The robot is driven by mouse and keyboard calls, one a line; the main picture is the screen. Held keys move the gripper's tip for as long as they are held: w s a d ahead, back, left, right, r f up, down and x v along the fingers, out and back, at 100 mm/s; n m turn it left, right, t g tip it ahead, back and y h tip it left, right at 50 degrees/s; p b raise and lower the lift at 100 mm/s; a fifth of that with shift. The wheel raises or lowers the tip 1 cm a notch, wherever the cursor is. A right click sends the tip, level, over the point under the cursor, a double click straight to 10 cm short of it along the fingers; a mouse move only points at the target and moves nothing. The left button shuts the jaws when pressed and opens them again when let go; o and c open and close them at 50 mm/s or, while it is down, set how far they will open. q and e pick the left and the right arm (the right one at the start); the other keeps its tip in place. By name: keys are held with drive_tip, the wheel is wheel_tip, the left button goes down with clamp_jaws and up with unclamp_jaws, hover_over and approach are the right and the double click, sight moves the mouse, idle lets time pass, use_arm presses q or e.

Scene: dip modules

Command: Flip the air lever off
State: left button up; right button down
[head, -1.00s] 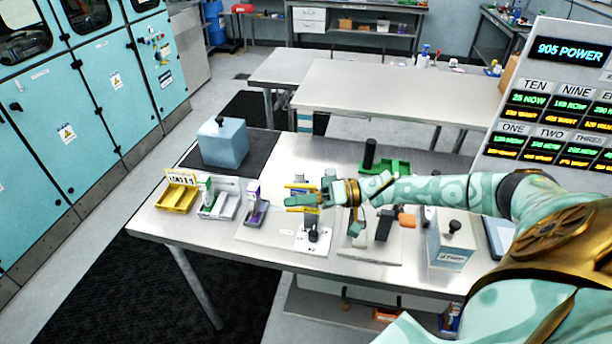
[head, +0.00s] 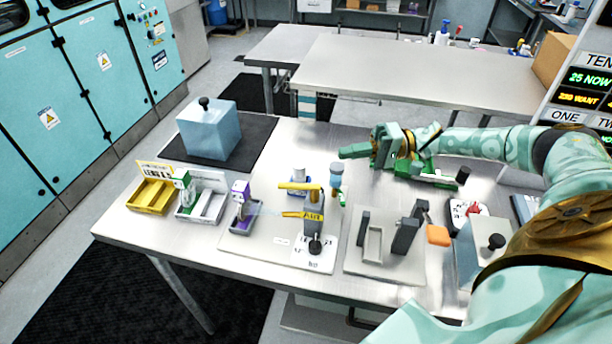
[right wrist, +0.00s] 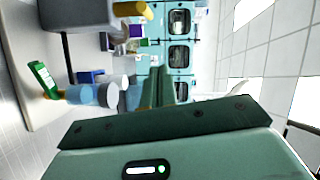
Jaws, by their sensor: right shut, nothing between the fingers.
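The air fixture stands on a pale board near the table's middle in the head view. I cannot tell the lever's exact setting. My right gripper (head: 346,153) is shut and empty. It hovers behind and right of the fixture, pointing left and apart from it. Its closed fingers (right wrist: 158,90) also show in the right wrist view. My left gripper is out of view.
Left of the fixture are a purple-topped holder (head: 240,205), a grey tray (head: 208,208) and a yellow bin (head: 150,196). A blue box (head: 208,135) sits on a dark mat behind. Right are a grey-posted fixture (head: 404,236), an orange block (head: 438,235) and a green tray (head: 435,176).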

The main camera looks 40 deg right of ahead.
sight(299, 187)
drive_tip(key=w+a+f+p, duration=0.1)
drive_tip(key=a+f+p, duration=0.1)
drive_tip(key=a, duration=0.9)
drive_tip(key=shift+w, duration=0.4)
drive_tip(key=shift+a, duration=0.15)
